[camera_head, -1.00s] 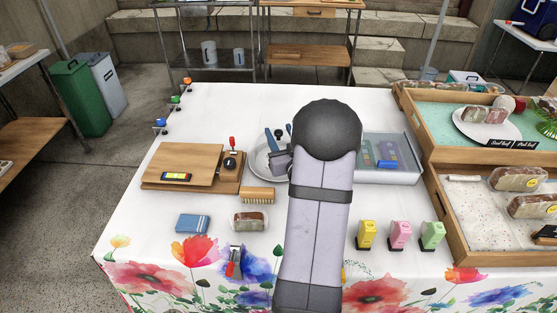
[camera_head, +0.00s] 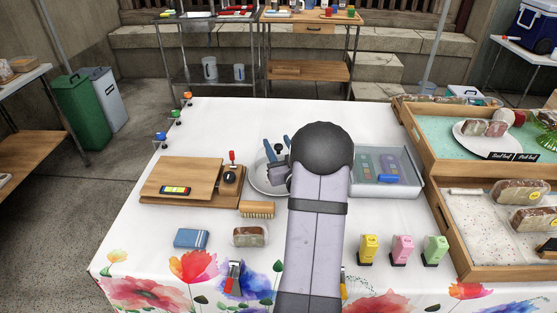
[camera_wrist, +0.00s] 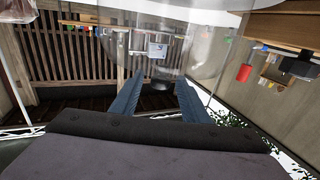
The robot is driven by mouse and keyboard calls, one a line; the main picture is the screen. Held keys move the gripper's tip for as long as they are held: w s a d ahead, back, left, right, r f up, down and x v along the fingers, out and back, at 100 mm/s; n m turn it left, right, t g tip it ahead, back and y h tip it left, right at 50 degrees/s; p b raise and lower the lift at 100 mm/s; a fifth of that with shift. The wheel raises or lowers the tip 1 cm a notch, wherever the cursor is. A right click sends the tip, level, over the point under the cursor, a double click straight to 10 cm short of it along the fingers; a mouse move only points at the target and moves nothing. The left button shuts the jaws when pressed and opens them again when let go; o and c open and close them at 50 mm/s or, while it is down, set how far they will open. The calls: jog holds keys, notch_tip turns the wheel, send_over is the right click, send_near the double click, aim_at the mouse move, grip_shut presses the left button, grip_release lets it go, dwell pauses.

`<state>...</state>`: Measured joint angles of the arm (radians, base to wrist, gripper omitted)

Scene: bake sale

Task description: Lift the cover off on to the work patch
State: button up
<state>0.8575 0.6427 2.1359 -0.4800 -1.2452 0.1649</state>
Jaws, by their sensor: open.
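A clear, see-through cover shows in the wrist view (camera_wrist: 205,50), with a dark knob (camera_wrist: 159,87) between my fingers. In the head view the dark knob (camera_head: 279,148) stands above a pale round plate (camera_head: 262,188); the cover's clear wall is hard to make out there. My gripper (camera_head: 278,146) is open, its two blue fingers on either side of the knob; the wrist view shows my gripper (camera_wrist: 159,79) the same way. I cannot tell whether a finger touches the knob. My arm hides the plate's right part. I cannot tell which area is the work patch.
A wooden board (camera_head: 180,178) lies left of the plate, with a brush (camera_head: 257,209) in front. A clear-lidded box (camera_head: 387,190) stands right. Yellow (camera_head: 368,248), pink (camera_head: 402,249) and green (camera_head: 435,249) items stand front right. Wooden trays (camera_head: 455,262) line the right edge.

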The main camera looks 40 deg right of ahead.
jog(key=shift+f+x, duration=0.2)
jog(key=shift+x, duration=1.7)
grip_shut()
